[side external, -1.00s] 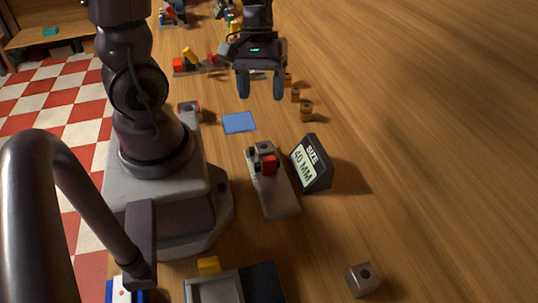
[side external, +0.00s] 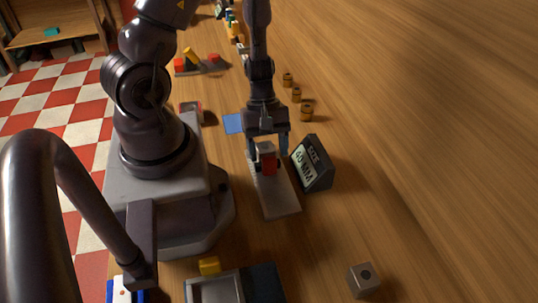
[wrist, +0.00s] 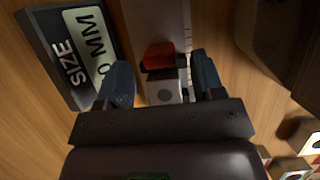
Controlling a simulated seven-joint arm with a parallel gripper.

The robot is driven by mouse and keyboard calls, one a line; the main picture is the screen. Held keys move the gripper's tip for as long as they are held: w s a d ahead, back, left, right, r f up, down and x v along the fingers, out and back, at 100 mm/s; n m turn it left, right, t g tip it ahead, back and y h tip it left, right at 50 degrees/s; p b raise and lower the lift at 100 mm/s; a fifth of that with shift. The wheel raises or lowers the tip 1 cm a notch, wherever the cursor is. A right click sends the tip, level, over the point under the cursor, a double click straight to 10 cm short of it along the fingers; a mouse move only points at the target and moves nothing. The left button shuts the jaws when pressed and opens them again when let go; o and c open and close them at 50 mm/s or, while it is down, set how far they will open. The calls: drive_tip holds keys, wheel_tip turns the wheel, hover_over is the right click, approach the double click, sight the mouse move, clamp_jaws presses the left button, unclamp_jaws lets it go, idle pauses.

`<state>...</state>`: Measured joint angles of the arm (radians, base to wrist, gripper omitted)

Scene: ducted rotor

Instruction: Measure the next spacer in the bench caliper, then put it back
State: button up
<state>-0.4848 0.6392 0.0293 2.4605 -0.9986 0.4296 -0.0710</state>
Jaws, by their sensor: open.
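The bench caliper (side external: 280,198) lies on the wooden bench, with a red block (side external: 267,165) on it that also shows in the wrist view (wrist: 158,56). A grey spacer (wrist: 165,97) with a round hole sits in the caliper beside the red block. My gripper (side external: 267,143) is open over the caliper, with one finger on either side of the spacer. In the wrist view the fingers look apart from it; I cannot tell whether either touches. The display (side external: 312,163) reads SIZE 40 MM. Another grey block (side external: 364,280) with a hole stands alone at the lower right.
Several brown cylinders, one here (side external: 307,112), stand in a row beyond the display. A blue square (side external: 233,123) lies left of my gripper. A tray (side external: 215,288) and a yellow block (side external: 209,266) are at the bottom. The bench on the right is mostly clear.

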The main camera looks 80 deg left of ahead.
drive_tip(key=shift+x, duration=1)
clamp_jaws()
drive_tip(key=shift+d, duration=1.55)
unclamp_jaws()
drive_tip(key=v, duration=1.3)
